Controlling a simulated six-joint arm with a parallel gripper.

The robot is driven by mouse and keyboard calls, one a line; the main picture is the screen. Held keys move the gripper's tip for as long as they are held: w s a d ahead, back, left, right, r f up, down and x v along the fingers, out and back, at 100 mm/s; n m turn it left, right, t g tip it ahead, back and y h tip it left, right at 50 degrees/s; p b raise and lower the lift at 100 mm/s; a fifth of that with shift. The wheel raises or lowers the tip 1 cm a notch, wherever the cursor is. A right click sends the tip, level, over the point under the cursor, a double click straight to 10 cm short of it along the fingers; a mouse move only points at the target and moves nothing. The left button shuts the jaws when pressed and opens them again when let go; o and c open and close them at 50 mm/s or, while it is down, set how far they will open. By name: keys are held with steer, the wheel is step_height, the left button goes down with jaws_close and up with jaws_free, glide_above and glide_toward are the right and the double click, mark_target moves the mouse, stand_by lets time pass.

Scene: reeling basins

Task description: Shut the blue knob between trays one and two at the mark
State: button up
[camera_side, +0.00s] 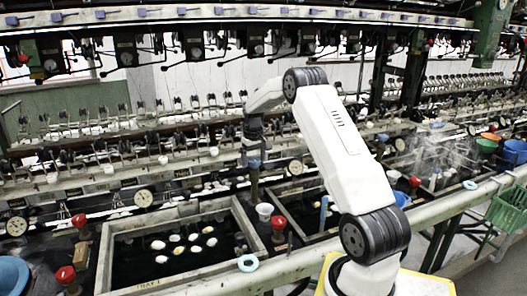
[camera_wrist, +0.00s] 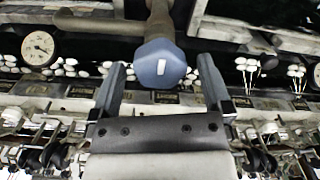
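The blue knob (camera_wrist: 160,64) is a faceted cap with a short white mark (camera_wrist: 161,68) on its face, on the end of a brown pipe. In the wrist view it sits ahead of and between the fingertips of my open gripper (camera_wrist: 161,72), with a gap on either side. In the side view the blue knob (camera_side: 252,144) is small and partly covered by my gripper (camera_side: 254,131). The brown pipe stands between tray one (camera_side: 104,262), labelled at its front edge, and tray two (camera_side: 277,190), partly hidden by my arm. Any other mark is too small to tell.
Red knobs (camera_side: 279,223) stand near the tray corners, and a white cup (camera_side: 264,211) is by the pipe. Pale cocoons (camera_side: 178,238) lie in tray one's dark water. Round dials (camera_side: 144,198) and a row of reeling parts run behind the trays.

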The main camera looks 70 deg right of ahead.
mark_target(253, 160)
steer(key=shift+r, duration=3.95)
steer(key=shift+a, duration=0.1)
steer(key=w+a+f+n+t, duration=0.1)
steer(key=a+f+n, duration=0.2)
steer(key=a, duration=2)
steer(key=s+a+f+n, duration=0.1)
steer(key=s+a+f, duration=0.1)
steer(key=s+a, duration=0.4)
steer(key=s+a+f+n+t, duration=0.1)
steer(key=s+a+f+n, duration=0.1)
steer(key=s+a, duration=0.5)
steer(key=a, duration=0.3)
steer(key=shift+s+a+f+t, duration=0.15)
steer(key=shift+a+f+t, duration=0.15)
steer(key=shift+a+f, duration=0.1)
